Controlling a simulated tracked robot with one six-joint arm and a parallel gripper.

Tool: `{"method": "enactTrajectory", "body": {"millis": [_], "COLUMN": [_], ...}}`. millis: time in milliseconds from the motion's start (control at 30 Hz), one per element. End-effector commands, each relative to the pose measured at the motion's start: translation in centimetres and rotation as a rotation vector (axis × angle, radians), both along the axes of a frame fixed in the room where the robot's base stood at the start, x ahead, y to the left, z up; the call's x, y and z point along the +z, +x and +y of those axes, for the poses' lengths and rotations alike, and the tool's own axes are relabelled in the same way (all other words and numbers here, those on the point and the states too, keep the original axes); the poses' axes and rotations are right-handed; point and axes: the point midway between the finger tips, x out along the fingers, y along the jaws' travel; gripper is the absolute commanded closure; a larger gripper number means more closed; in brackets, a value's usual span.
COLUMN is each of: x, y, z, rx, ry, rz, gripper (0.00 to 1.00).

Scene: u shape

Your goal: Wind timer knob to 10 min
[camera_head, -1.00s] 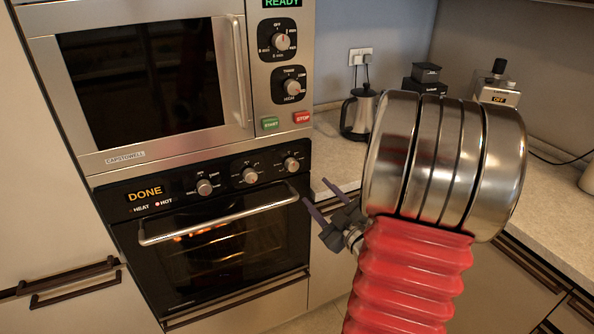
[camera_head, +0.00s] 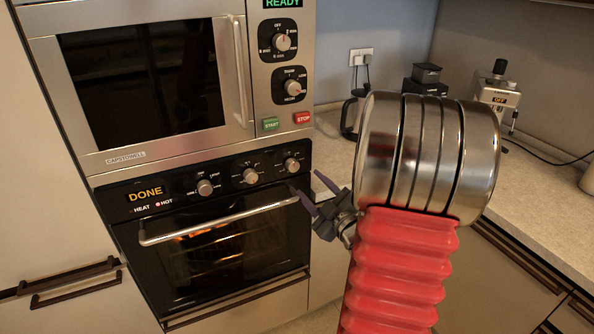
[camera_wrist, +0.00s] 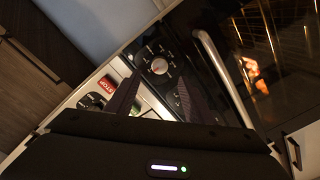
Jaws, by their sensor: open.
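The microwave's upper dial (camera_head: 283,42) has an OFF mark at its top and minute marks around it. Its pointer setting is too small to read. My gripper (camera_head: 311,187) is open and empty in front of the oven's right edge, apart from every knob and below the microwave dials. The wrist view shows its two dark fingers (camera_wrist: 155,97) apart. Beyond them is a round knob (camera_wrist: 160,66) on a black panel beside the oven handle, apparently the oven's right knob (camera_head: 292,164).
The lower microwave dial (camera_head: 292,87) sits above the green START (camera_head: 271,125) and red STOP (camera_head: 303,118) buttons. The oven handle (camera_head: 220,218) juts out near my gripper. The oven display reads DONE; the microwave display reads READY. A kettle (camera_head: 350,115) is partly hidden by my arm.

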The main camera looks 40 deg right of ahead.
Motion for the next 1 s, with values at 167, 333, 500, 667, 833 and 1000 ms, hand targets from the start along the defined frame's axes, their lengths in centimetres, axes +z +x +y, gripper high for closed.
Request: {"method": "enactTrajectory", "body": {"millis": [167, 333, 500, 667, 833, 1000], "x": [0.0, 0.0, 0.0, 0.0, 0.0, 0.0], "y": [2.8, 5.3, 7.7, 9.0, 9.4, 9.4], "z": [-0.6, -1.3, -1.9, -2.3, -2.4, -2.4], "rx": [0.004, 0.003, 0.002, 0.002, 0.001, 0.001], "ry": [0.0, 0.0, 0.0, 0.0, 0.001, 0.001], "rz": [0.0, 0.0, 0.001, -0.001, -0.001, -0.001], "gripper": [0.52, 0.52, 0.52, 0.52, 0.52, 0.52]}}
